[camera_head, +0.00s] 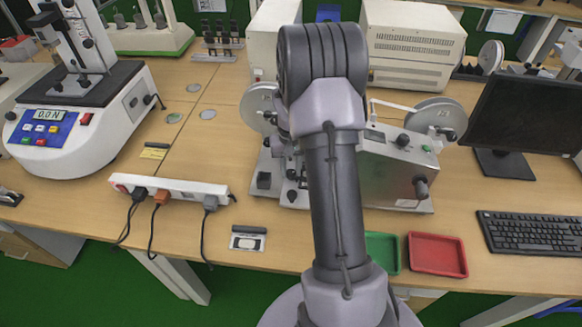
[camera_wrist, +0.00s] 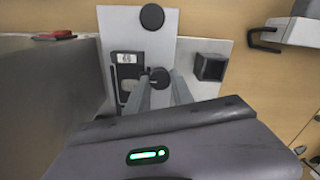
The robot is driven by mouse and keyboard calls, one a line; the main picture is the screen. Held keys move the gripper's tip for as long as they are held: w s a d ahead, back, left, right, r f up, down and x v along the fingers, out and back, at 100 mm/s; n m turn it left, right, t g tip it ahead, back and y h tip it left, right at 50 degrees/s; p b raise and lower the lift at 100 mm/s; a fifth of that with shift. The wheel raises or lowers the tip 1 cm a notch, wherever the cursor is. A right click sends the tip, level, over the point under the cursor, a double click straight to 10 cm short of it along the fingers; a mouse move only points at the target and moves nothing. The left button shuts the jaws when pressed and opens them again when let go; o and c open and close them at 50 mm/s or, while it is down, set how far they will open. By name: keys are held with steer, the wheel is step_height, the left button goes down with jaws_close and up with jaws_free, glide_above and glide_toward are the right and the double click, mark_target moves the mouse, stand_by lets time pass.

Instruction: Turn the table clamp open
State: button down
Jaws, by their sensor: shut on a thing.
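In the wrist view, the table clamp's small black knob (camera_wrist: 158,77) sits on a light grey metal plate (camera_wrist: 130,35). My gripper's two grey fingers (camera_wrist: 161,78) reach down to the plate and are shut on this knob, one finger on each side. A larger round black knob (camera_wrist: 152,17) is just beyond, and a dark slotted bracket (camera_wrist: 125,70) is to the left. In the head view, the grey machine (camera_head: 385,175) carrying this plate stands mid-table. My arm covers much of it and hides my fingers and the knob they hold.
A black square socket (camera_wrist: 210,67) stands close to the right of my fingers. The machine's metal side rises at left. A white power strip (camera_head: 170,188) with cables, a green tray (camera_head: 382,250), a red tray (camera_head: 437,256) and a monitor (camera_head: 525,110) are around the machine.

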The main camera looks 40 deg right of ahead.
steer(key=n+p, duration=0.3)
steer(key=n, duration=0.1)
steer(key=shift+r, duration=0.15)
steer(key=n+p, duration=0.2)
steer(key=n, duration=0.2)
steer(key=shift+n, duration=0.3)
steer(key=n+p, duration=0.2)
steer(key=n, duration=0.2)
steer(key=shift+n+p, duration=1)
steer(key=shift+n, duration=1.1)
steer(key=c, duration=1.1)
jaws_free()
